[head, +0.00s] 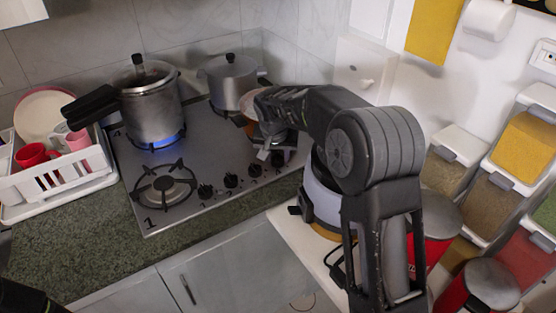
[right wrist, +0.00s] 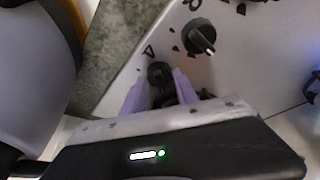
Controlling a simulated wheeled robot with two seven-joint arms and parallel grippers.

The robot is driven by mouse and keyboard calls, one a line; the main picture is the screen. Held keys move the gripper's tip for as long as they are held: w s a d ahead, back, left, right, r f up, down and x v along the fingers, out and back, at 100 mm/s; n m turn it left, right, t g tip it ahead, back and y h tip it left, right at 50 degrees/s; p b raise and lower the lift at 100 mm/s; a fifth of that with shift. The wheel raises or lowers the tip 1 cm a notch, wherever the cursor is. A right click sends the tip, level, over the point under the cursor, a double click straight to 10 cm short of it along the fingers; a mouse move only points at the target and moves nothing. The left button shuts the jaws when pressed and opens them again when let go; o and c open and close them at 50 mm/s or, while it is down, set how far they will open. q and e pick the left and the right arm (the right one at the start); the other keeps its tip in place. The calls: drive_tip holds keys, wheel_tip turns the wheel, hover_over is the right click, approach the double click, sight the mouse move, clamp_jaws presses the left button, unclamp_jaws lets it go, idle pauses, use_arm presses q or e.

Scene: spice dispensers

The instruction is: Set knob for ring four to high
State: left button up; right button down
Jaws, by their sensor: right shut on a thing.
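The gas stove (head: 165,215) has a row of black knobs along its front. My right gripper (head: 270,153) reaches down at the right end of this row. In the right wrist view, its two pale purple fingers (right wrist: 160,90) are shut on the black knob for ring four (right wrist: 160,72), with a "4" mark beside it. Its exact pointer angle is hard to tell. The neighbouring knob (right wrist: 198,38) stands free. In the head view, my right arm hides the stove's right side, and the gripper partly covers the held knob. My left gripper is out of view.
A pressure cooker (head: 152,110) stands over a blue flame at the back left. A grey lidded pot (head: 231,80) stands behind my arm. A white dish rack (head: 60,188) is at the left. Red canisters (head: 480,288) and spice dispensers (head: 488,205) crowd the right.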

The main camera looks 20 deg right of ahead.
drive_tip(key=shift+a+m+g+h+b, duration=0.1)
drive_tip(key=shift+m+g+h+b, duration=0.25)
drive_tip(key=shift+m, duration=0.65)
drive_tip(key=c, duration=1)
unclamp_jaws()
drive_tip(key=shift+o, duration=0.2)
drive_tip(key=shift+r, duration=0.1)
drive_tip(key=b+v, duration=0.1)
drive_tip(key=v, duration=0.6)
drive_tip(key=shift+r, duration=0.25)
